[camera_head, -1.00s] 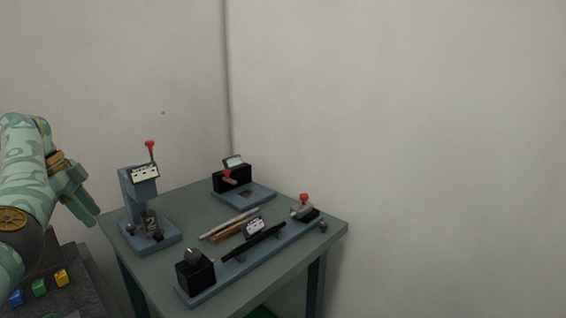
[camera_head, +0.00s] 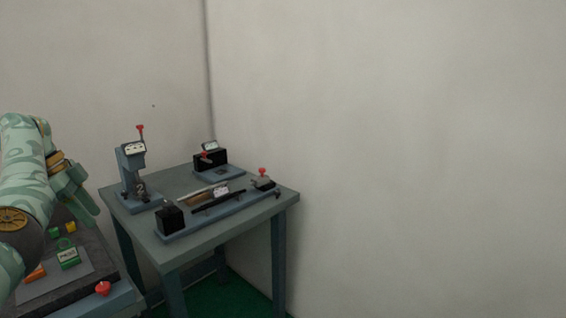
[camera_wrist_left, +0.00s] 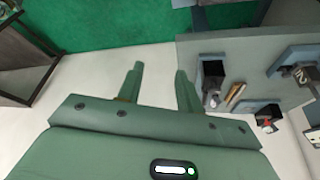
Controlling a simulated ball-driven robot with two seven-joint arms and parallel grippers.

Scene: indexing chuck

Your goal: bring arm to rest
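My left arm comes in from the left edge in the head view, with its gripper (camera_head: 82,196) raised in the air left of the table with the fixtures. In the left wrist view the two fingers of my left gripper (camera_wrist_left: 160,85) stand apart with nothing between them. Floor shows behind the fingers. My right gripper is in neither view.
A grey-blue table (camera_head: 240,222) stands in the corner, bearing an upright fixture with a red knob (camera_head: 133,165), a back fixture (camera_head: 212,160) and a long rail fixture (camera_head: 215,205). A dark bench (camera_head: 85,292) with coloured blocks and a red button (camera_head: 103,288) lies lower left.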

